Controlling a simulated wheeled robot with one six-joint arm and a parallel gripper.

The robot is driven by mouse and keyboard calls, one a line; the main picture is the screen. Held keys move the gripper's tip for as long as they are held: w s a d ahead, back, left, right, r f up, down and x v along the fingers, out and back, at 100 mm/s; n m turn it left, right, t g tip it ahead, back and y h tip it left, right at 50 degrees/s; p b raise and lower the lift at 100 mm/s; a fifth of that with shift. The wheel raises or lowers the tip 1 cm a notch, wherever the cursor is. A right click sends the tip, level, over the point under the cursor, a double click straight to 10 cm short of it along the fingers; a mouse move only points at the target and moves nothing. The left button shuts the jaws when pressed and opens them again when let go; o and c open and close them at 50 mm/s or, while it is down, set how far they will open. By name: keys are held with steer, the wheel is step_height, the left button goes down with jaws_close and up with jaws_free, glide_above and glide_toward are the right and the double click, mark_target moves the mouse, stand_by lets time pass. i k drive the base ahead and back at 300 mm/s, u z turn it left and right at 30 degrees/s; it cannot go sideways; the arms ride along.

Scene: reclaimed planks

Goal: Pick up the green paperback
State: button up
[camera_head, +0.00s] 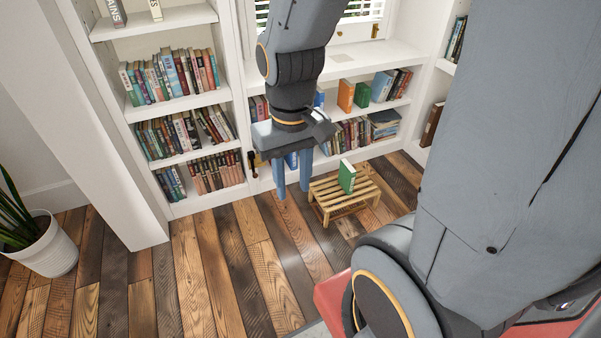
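A green paperback (347,177) stands upright on a small slatted wooden stool (325,205) on the floor. Another green book (362,95) stands on the shelf behind. My gripper (292,191) points down with its two blue fingers apart and nothing seen between them. It hangs to the left of the stool and the green paperback in the picture and does not appear to touch either. My arm hides part of the shelves behind it.
White bookshelves (231,110) full of books line the back, with a window above. An orange book (346,96) stands beside the shelved green one. A potted plant (48,250) stands at far left. The plank floor (190,265) in the left foreground is clear.

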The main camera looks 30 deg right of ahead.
mark_target(347, 175)
steer(key=u, duration=0.3)
steer(key=i, duration=1.25)
steer(key=z, duration=1.1)
steer(key=i, duration=0.5)
steer(key=z, duration=0.55)
